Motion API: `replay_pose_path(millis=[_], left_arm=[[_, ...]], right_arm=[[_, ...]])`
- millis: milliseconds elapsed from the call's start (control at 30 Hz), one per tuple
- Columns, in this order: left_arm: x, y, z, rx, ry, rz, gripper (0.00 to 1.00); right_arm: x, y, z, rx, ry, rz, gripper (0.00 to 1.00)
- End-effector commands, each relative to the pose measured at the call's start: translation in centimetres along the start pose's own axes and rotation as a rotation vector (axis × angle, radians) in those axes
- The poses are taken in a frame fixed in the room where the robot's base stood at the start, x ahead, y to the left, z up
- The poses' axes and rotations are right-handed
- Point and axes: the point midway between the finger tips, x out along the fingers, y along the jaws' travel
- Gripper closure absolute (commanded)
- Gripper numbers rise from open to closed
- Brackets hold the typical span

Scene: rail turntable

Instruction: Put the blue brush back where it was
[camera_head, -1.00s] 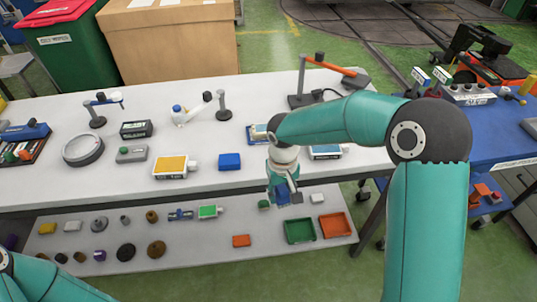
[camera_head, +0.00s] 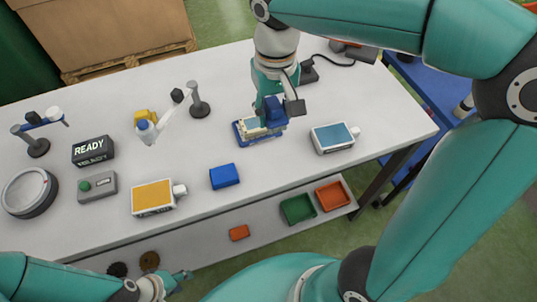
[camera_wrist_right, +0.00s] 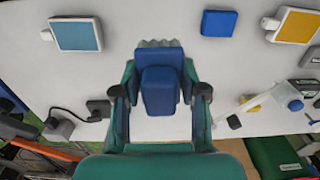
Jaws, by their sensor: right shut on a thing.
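The blue brush (camera_head: 274,109) is in my right gripper (camera_head: 279,106), above the middle right of the white table. In the right wrist view my right gripper (camera_wrist_right: 158,92) is shut on the brush's blue block (camera_wrist_right: 158,88), with grey-green bristles (camera_wrist_right: 158,43) at its far edge. A blue tray-like base (camera_head: 239,133) with cream parts (camera_head: 257,130) lies directly under or beside the brush. I cannot tell whether they touch. My left gripper (camera_head: 175,284) is low at the bottom left, away from the brush; its fingers are too small to read.
A blue block (camera_head: 224,176) and an orange-panel device (camera_head: 153,197) lie left of the base. A blue-panel device (camera_head: 333,137) lies to its right. A post (camera_head: 198,102) stands behind left. Green (camera_head: 298,208) and red (camera_head: 332,195) trays sit on the lower shelf.

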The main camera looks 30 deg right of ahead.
Motion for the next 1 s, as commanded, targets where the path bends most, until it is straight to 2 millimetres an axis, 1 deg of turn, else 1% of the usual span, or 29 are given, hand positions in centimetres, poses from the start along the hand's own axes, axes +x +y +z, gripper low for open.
replay_pose_path(millis=[167,400,500,600,767,833,1000], left_arm=[[0.0,0.0,0.0,0.000,-0.001,0.000,0.60],[-0.2,0.1,0.0,0.000,0.000,0.000,0.60],[-0.2,0.1,0.0,0.000,0.000,0.000,0.60],[-0.3,0.1,0.0,0.000,0.000,0.000,0.60],[-0.3,0.1,0.0,0.000,0.000,0.000,0.60],[-0.3,0.1,0.0,0.000,0.000,0.000,0.60],[-0.3,0.1,0.0,0.000,0.000,0.000,0.60]], right_arm=[[4.2,0.3,0.2,0.007,-0.009,0.004,0.96],[10.5,0.4,0.2,0.008,-0.009,0.002,0.96],[12.6,0.4,0.2,0.009,-0.008,0.002,0.96],[14.0,0.4,0.1,0.008,-0.004,0.002,0.96],[15.0,0.4,0.1,0.009,-0.003,0.002,0.96],[15.7,0.4,0.1,0.009,-0.004,0.002,0.96],[18.2,0.5,0.2,0.009,-0.006,0.002,0.96]])
